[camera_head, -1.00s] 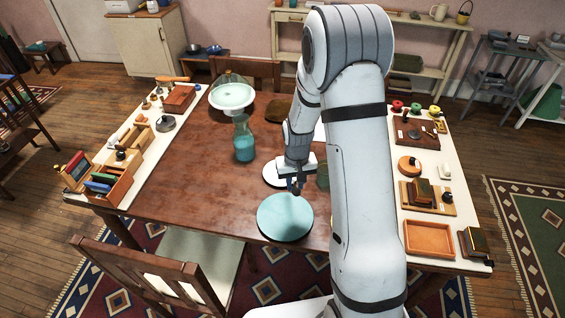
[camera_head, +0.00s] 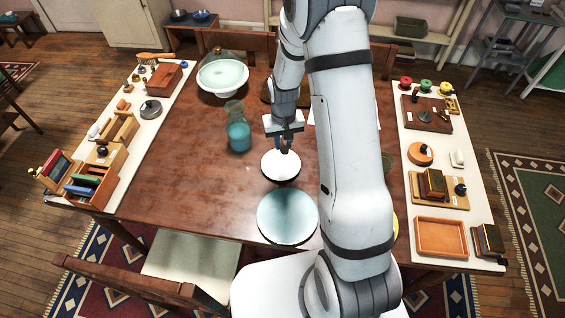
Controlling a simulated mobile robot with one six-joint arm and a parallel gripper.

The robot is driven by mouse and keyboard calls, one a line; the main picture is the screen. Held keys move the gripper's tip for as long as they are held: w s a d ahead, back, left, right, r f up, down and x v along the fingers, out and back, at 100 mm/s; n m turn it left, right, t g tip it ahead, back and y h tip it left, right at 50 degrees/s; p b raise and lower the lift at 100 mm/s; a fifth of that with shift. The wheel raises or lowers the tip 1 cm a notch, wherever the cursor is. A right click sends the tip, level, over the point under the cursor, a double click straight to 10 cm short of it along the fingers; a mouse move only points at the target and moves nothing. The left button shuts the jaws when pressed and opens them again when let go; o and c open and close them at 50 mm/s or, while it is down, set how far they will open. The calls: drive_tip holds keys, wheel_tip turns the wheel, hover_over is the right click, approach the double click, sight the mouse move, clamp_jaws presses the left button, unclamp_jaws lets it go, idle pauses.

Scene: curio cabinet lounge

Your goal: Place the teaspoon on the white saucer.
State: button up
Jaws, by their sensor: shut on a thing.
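The white saucer (camera_head: 281,172) lies on the brown wooden table, just behind a larger pale blue plate (camera_head: 287,216). My gripper (camera_head: 284,149) is over the back edge of the saucer, pointing down. It is shut on a thin thing, taken to be the teaspoon, which is too small and dark to make out clearly. I cannot tell how high the gripper is above the saucer. My arm hides part of the table to the right.
A bottle with blue-green contents (camera_head: 238,134) stands left of the saucer. A pale cake stand (camera_head: 222,77) is behind it. Cream side strips of the table hold small wooden boxes and an orange tray (camera_head: 441,237). The table's left middle is clear.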

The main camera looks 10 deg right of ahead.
wheel_tip(320, 180, down, 4)
drive_tip(key=a+r+m+b, duration=0.1)
drive_tip(key=m+b, duration=0.3)
drive_tip(key=b, duration=0.4)
drive_tip(key=m+b, duration=0.5)
drive_tip(key=b, duration=0.3)
approach(274, 173)
wheel_tip(274, 173, down, 6)
drive_tip(key=shift+f, duration=0.25)
drive_tip(key=shift+f, duration=0.15)
drive_tip(key=o, duration=0.9)
drive_tip(key=shift+o, duration=0.2)
